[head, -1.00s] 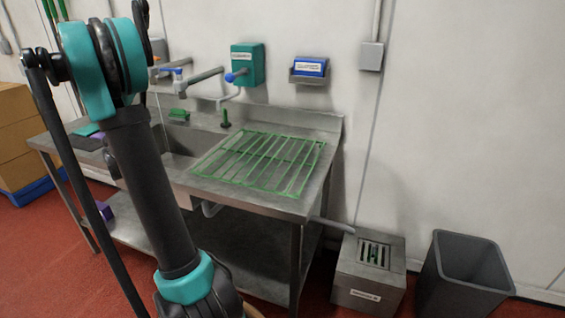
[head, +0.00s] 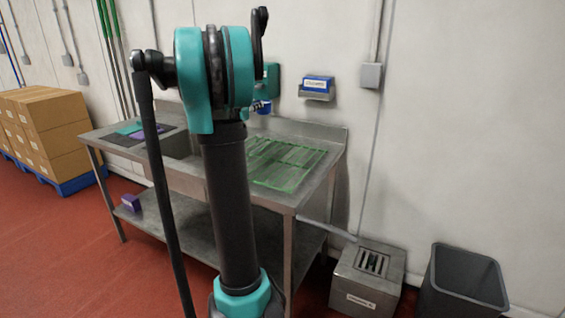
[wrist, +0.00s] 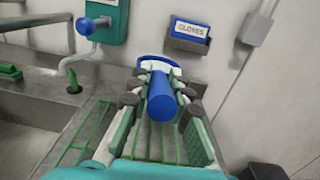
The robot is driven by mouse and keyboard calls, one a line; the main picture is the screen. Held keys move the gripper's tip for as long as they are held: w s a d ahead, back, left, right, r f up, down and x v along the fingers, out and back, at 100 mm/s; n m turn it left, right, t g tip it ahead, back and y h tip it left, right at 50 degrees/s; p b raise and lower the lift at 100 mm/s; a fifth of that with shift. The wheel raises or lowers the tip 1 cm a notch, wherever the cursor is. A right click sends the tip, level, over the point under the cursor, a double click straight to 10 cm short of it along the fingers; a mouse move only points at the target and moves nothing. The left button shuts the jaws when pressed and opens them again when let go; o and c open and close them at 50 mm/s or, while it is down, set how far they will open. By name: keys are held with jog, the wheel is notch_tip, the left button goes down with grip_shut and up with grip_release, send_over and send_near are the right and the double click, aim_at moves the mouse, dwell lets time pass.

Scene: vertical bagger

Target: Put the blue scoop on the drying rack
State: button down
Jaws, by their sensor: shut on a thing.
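The blue scoop (wrist: 162,100) is in my gripper (wrist: 160,76), with its round handle end toward the wrist camera and its pale, blue-rimmed part beyond the fingers. The fingers are shut around it. The drying rack (wrist: 78,155), a green wire grid, lies below and beyond the gripper in the wrist view; the scoop appears held above it, though the gap is hard to judge. In the head view the rack (head: 290,165) lies on the right end of the steel sink table, partly hidden by my arm. My arm hides most of the gripper there.
The steel table (head: 305,190) stands against the wall. A glove box (head: 318,86) and a teal dispenser (wrist: 105,20) hang above it. A green upright piece (wrist: 73,82) stands by the sink. A grey bin (head: 465,280) and a steel floor box (head: 368,280) stand at right.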

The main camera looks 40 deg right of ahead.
jog(key=s, duration=0.1)
send_over(262, 163)
jog(key=shift+g, duration=0.3)
notch_tip(262, 163, down, 20)
jog(key=shift+w+d+r, duration=0.1)
jog(key=shift+r, duration=0.1)
jog(key=shift+f, duration=0.1)
jog(key=c, duration=1.4)
grip_release()
